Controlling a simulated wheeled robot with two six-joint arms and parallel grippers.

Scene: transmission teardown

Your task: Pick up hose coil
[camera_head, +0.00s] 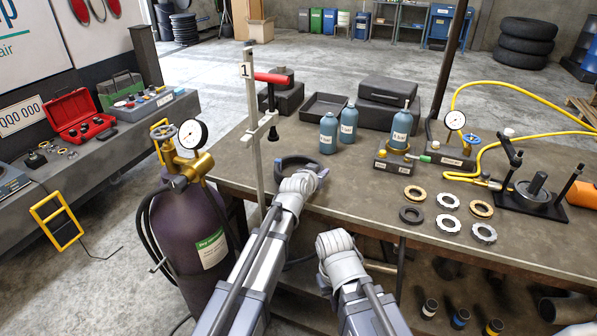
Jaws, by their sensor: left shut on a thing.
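The hose coil (284,164) is a dark ring at the left end of the brown workbench (350,172), partly hidden behind my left wrist. My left gripper (318,174) is at the coil's near right side and shut on it; its fingertips are mostly hidden by my wrist. I cannot tell whether the coil is off the bench top. My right gripper (335,243) is lower, in front of the bench's near edge, away from the coil; its fingers are hidden behind the wrist.
A clamp stand with a red-handled tool (273,78) rises just left of the coil. A purple gas cylinder (190,228) stands at the bench's left end. Blue-grey bottles (328,134), several rings (448,201) and a gauge with yellow hose (455,120) occupy the bench farther right.

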